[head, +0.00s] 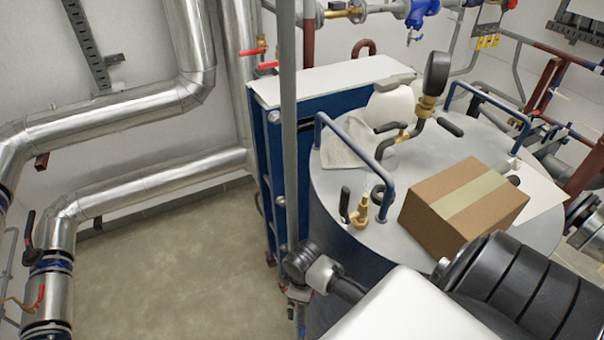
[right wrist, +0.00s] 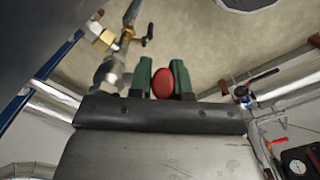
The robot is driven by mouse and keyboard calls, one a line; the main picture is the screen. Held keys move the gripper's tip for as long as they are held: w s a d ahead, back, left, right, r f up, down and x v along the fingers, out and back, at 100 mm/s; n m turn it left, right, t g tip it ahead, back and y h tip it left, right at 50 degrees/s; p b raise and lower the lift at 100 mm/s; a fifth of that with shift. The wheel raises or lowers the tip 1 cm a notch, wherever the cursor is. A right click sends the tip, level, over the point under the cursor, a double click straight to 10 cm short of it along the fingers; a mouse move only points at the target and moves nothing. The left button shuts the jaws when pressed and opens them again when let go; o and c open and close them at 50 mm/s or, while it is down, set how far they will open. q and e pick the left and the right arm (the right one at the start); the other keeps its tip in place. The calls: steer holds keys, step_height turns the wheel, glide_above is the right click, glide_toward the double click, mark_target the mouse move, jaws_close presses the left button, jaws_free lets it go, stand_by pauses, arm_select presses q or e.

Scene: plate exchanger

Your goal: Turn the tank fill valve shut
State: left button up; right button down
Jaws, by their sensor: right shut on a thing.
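In the right wrist view my right gripper (right wrist: 162,75) has its two green fingers closed on a red rounded piece (right wrist: 163,84). It looks like the end of the tank fill valve's handle; the rest of the handle is hidden. Pipework with a grey fitting (right wrist: 110,74), a brass part and a small black lever (right wrist: 147,35) runs just left of the fingers. In the head view my right arm crosses the front of the tank (head: 325,205), and I cannot make out the fingers or the red piece there. My left gripper is in neither view.
On the tank top are a cardboard box (head: 465,208), a pressure gauge (head: 436,74), a brass valve (head: 361,212) and blue rails (head: 353,165). A blue plate exchanger (head: 262,170) stands to the left. The floor (head: 170,265) left of it is clear.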

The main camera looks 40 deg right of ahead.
steer(key=c, duration=1.1)
jaws_free()
steer(key=shift+o, duration=0.2)
step_height(320, 180, up, 11)
steer(key=shift+w+f+b, duration=0.1)
steer(key=shift+b, duration=0.75)
